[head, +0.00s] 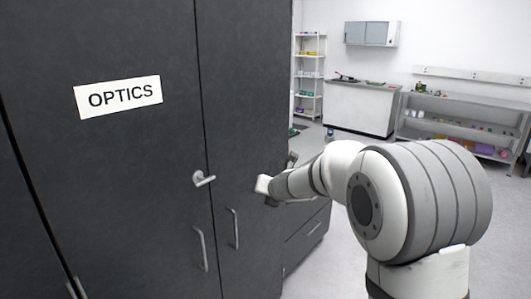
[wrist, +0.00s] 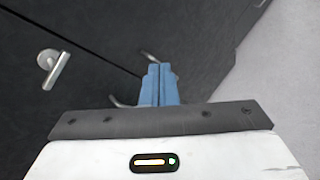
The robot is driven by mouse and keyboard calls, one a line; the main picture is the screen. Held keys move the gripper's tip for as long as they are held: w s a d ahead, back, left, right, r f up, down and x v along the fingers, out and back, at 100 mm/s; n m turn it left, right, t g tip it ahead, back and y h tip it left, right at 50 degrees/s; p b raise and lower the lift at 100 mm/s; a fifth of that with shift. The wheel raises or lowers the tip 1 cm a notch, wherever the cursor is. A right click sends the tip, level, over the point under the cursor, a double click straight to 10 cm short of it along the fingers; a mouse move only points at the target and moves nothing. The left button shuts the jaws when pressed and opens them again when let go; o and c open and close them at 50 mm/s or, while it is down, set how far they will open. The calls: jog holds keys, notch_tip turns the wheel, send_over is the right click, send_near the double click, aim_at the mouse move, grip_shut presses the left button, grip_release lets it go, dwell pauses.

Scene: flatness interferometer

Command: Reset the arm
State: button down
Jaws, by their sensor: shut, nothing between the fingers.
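My gripper shows in the wrist view with its two blue fingers (wrist: 160,82) together and nothing between them. It is in front of the dark cabinet, near the two bar handles. In the head view my arm reaches from the right toward the cabinet's right edge, and the fingertips are hidden behind my own wrist. The dark cabinet (head: 110,170) has both doors shut. A silver lever handle (head: 203,179) sits at the door seam and also shows in the wrist view (wrist: 56,66), left of the fingers and apart from them.
The cabinet carries a white OPTICS label (head: 119,97) and bar handles (head: 200,249). Drawers (head: 304,240) stand just beyond its right edge. A shelf rack (head: 309,75), a white counter (head: 358,108) and a grey bench (head: 455,105) stand at the back. The floor between is clear.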

jog(key=s+d+r+m+h, duration=0.4)
jog(key=s+d+m+h, duration=0.3)
jog(key=s+d+m, duration=0.9)
jog(key=s+f+m+g+y, duration=0.1)
jog(key=s+f+m+g, duration=0.2)
jog(key=s+m, duration=0.6)
jog(key=s+f+m+g+y, duration=0.1)
jog(key=s+f+m+g, duration=0.2)
jog(key=s+m, duration=0.7)
jog(key=s+d+g, duration=0.1)
jog(key=s, duration=0.2)
jog(key=shift+s+f, duration=0.15)
jog(key=shift+f, duration=0.1)
jog(key=c, duration=2.2)
grip_release()
